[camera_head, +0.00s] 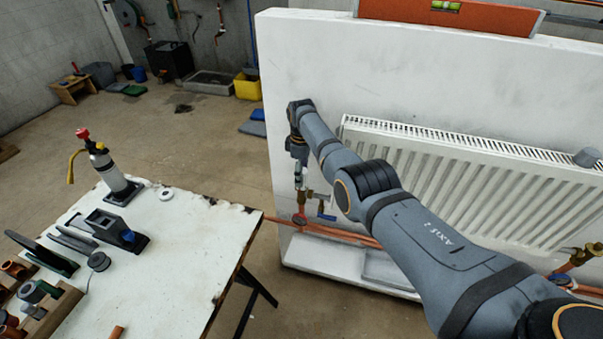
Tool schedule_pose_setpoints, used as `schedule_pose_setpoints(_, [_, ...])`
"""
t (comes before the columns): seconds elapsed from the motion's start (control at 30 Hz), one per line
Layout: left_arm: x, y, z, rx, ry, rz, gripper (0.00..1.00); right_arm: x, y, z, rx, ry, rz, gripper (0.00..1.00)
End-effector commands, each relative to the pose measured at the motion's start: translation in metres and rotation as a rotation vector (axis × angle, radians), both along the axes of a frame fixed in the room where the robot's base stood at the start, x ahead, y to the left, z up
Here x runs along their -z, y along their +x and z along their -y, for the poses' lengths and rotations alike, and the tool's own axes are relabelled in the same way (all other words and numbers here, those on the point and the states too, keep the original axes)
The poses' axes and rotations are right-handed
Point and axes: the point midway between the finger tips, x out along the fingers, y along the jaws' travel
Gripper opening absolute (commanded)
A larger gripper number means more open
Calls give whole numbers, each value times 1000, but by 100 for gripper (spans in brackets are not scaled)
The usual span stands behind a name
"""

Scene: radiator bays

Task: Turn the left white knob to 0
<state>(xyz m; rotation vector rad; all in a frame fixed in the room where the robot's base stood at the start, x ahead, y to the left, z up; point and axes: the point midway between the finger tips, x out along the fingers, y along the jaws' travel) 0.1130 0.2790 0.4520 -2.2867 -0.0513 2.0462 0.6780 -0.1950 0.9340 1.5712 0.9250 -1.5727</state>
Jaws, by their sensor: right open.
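My right arm reaches in from the lower right across the white wall panel. My right gripper (298,158) is at the arm's far end, pointing down, just left of the radiator. It is open. A small pale valve head, seemingly the left white knob (298,177), shows directly below the gripper, above brass fittings (309,195). Its upper part is hidden by the gripper, and I cannot read its scale or tell whether the fingers touch it. My left gripper is not in view.
The white radiator (470,175) hangs right of the gripper, partly behind my arm. Copper pipes (335,230) run low along the panel.

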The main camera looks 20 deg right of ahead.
Motion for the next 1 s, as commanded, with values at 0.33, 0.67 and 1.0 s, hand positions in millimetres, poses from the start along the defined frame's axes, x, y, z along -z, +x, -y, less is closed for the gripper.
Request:
schedule_pose_setpoints(0.33, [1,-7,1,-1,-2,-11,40,0,0,0,0,0,1,47])
schedule_pose_setpoints(0.67, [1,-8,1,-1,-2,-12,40,-1,0,0,1,0,0,10])
schedule_pose_setpoints(1.0, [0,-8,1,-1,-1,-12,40,-1,0,0,84,0,0,10])
